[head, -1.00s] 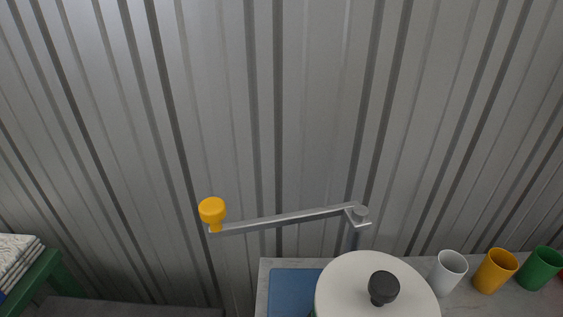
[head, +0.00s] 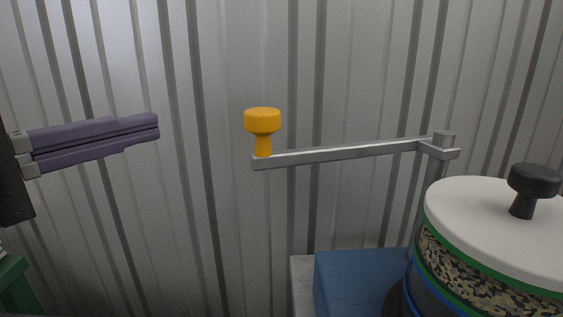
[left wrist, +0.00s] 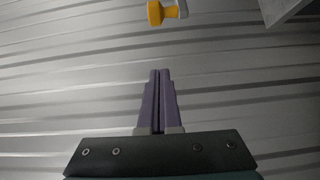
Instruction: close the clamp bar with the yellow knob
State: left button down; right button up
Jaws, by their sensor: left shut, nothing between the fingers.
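The yellow knob (head: 262,131) stands upright on the left end of the grey clamp bar (head: 345,153). The bar runs right to a post (head: 436,170) beside the lidded round stack and sticks out to the left, clear of the lid. My left gripper (head: 157,127), with purple fingers, is shut and empty, to the left of the knob and apart from it. In the left wrist view the shut fingers (left wrist: 160,72) point towards the top, where the knob (left wrist: 155,13) shows beyond them. My right gripper is not in view.
A round white lid (head: 480,225) with a black knob (head: 533,182) covers a green-and-speckled stack at the right. A blue block (head: 360,277) lies on the grey table (head: 301,285) beside it. A ribbed metal wall (head: 230,60) stands behind. A green frame (head: 14,285) is at lower left.

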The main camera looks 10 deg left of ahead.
aim_at(262, 121)
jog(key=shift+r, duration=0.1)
pick_arm(q)
jog(key=w+d+p, duration=0.3)
jog(key=w+d, duration=0.3)
jog(key=d, duration=0.1)
jog(key=shift+p, duration=0.3)
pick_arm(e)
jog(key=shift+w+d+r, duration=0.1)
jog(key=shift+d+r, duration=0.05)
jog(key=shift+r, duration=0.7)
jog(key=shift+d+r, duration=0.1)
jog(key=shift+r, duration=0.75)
pick_arm(q)
jog(key=shift+w+d+r, duration=0.1)
jog(key=shift+r, duration=0.05)
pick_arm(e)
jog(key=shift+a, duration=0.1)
